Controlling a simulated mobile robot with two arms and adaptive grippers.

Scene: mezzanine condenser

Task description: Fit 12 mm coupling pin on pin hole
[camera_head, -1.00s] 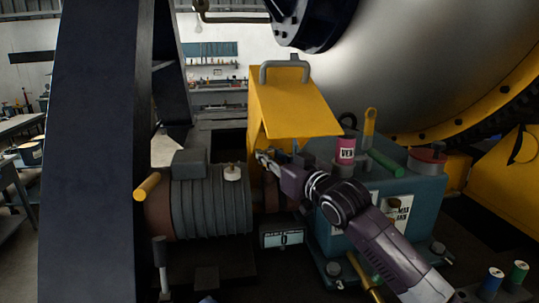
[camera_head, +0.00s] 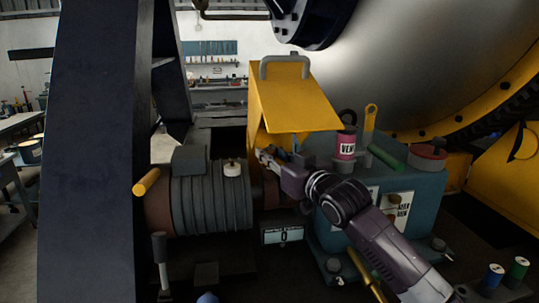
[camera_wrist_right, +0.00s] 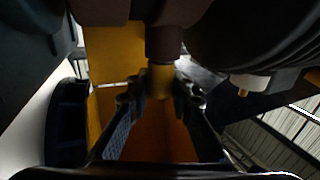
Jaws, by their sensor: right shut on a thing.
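My right gripper (camera_head: 268,158) reaches in from the lower right, under the raised yellow guard between the ribbed motor and the teal gearbox. In the right wrist view its two fingers (camera_wrist_right: 160,98) are shut on a short yellow-brass cylinder, which looks like the coupling pin (camera_wrist_right: 160,82). The pin's far end meets or overlaps a dark brown round part (camera_wrist_right: 164,42); I cannot tell whether they touch. The coupling (camera_head: 270,190) is dark and mostly hidden behind my gripper. I cannot make out the pin hole. My left gripper is not in view.
The yellow guard (camera_head: 290,100) overhangs my gripper. The ribbed motor (camera_head: 205,205) is left, the teal gearbox (camera_head: 415,205) right. A pink can (camera_head: 345,147) and a green rod (camera_head: 386,157) are on the gearbox. A small display (camera_head: 284,236) reading 0 sits below.

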